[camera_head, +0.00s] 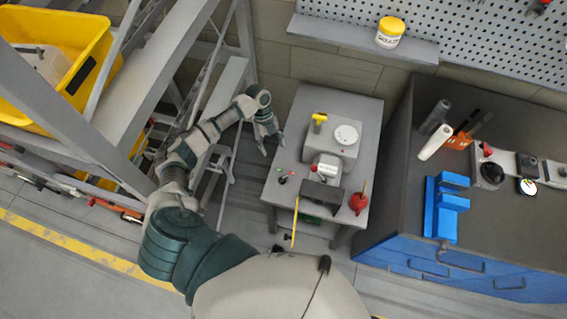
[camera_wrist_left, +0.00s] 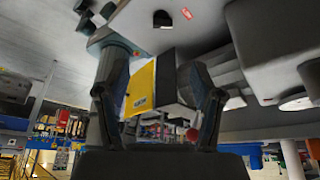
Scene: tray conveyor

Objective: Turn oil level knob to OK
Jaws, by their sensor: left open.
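A grey machine (camera_head: 338,146) stands on a small grey table (camera_head: 350,100). A yellow-topped part (camera_head: 320,118) and a round white dial (camera_head: 346,134) are on it. I cannot tell for sure which part is the oil level knob, nor read its setting. My left gripper (camera_head: 272,146) is open and empty just off the table's left edge, apart from the machine. In the left wrist view its fingers (camera_wrist_left: 150,88) are spread, with a yellow face bearing a dark label (camera_wrist_left: 141,90) seen between them. My right gripper is out of view.
A red part (camera_head: 358,203) sits at the table's front right. Small red and green buttons (camera_head: 282,180) are at its left. A dark workbench (camera_head: 400,195) with a blue vise-like block (camera_head: 440,210) stands to the right. A yellow bin (camera_head: 85,45) is on the left rack.

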